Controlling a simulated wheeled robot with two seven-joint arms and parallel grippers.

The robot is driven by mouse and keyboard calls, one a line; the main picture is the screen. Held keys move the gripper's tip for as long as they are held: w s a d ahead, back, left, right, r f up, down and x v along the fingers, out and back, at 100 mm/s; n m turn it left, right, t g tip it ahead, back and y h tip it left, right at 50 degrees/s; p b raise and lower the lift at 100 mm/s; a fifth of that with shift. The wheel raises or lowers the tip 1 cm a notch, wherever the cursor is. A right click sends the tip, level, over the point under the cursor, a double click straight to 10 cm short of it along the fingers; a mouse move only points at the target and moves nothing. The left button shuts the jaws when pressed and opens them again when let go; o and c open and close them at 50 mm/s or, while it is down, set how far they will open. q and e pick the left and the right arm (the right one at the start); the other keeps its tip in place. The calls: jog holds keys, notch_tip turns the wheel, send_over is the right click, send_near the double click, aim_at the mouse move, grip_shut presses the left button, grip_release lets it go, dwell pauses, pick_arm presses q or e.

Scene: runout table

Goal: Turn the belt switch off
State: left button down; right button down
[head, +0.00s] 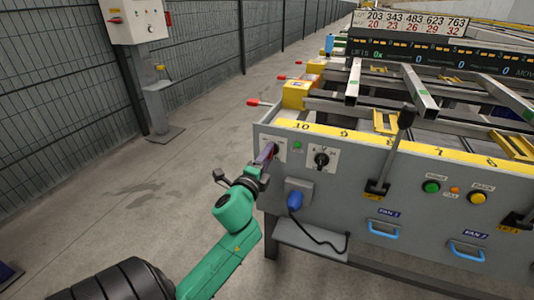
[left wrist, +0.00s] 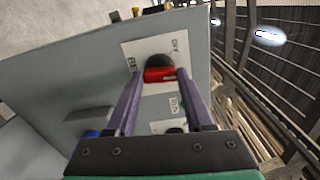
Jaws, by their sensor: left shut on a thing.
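The belt switch is a red and black knob (left wrist: 160,74) on a white plate (left wrist: 133,52) with partly readable lettering, "BE" and "ON", in the left wrist view. In the head view its plate (head: 281,146) sits at the left end of the grey panel, mostly behind my gripper. My left gripper (head: 267,153) reaches the panel from the left. Its two purple fingers are shut on the knob, one on each side, as the left wrist view shows. The knob's exact pointing direction is hard to tell. My right gripper is not in view.
A second dial (head: 321,159) is just right of the switch, with a blue plug (head: 295,199) and cable below. A black lever (head: 392,150) stands further right. A red-tipped handle (head: 259,103) sticks out above.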

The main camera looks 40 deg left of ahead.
pick_arm(q)
jog(key=shift+f+n+p, duration=0.1)
jog(key=shift+n+p, duration=2.9)
jog(key=shift+n, duration=2.2)
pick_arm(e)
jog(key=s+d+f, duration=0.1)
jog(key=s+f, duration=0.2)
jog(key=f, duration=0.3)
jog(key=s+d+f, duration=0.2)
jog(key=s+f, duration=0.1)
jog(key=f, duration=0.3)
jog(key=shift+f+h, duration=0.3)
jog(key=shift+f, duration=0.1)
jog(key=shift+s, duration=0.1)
pick_arm(q)
jog(key=shift+c, duration=1.4)
grip_release()
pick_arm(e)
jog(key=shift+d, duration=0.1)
